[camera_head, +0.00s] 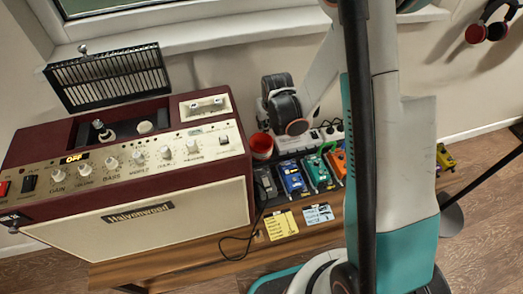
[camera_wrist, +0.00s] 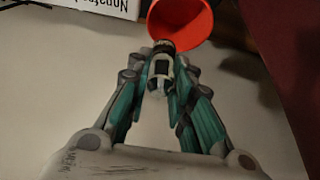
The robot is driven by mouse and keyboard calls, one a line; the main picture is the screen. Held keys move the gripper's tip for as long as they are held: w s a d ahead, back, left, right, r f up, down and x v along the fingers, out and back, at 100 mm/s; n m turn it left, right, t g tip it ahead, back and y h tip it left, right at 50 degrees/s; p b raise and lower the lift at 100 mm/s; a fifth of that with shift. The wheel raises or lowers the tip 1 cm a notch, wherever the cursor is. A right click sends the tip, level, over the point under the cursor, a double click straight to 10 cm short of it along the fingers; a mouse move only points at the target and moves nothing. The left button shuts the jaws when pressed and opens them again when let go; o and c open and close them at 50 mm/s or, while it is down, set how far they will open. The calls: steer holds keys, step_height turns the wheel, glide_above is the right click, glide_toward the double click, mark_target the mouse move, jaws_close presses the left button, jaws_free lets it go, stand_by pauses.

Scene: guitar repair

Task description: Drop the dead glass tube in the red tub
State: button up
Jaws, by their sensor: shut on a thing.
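The red tub (camera_head: 262,146) stands on the bench between the amplifier and the pedals. It also shows at the top of the wrist view (camera_wrist: 188,20), its open mouth partly visible. My gripper (camera_wrist: 161,75) is shut on a small dark-ended piece, apparently the glass tube (camera_wrist: 163,46). The tube's end overlaps the tub's near rim in the wrist view; I cannot tell whether it is over the opening or touching. Most of the tube is hidden between the fingers. In the head view my arm reaches down near the tub, and the fingertips are not clear.
The maroon amplifier (camera_head: 130,222) stands at left with its top open and fittings inside. A black grille (camera_head: 108,76) leans behind it. Several pedals (camera_head: 292,178), a power strip (camera_head: 295,140) and yellow and blue notes (camera_head: 281,224) lie right of it. A cable runs along the bench front.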

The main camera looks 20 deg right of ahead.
steer(key=shift+f+b, duration=0.6)
steer(key=shift+f, duration=0.7)
steer(key=o, duration=0.9)
steer(key=shift+r, duration=0.1)
steer(key=v, duration=1.2)
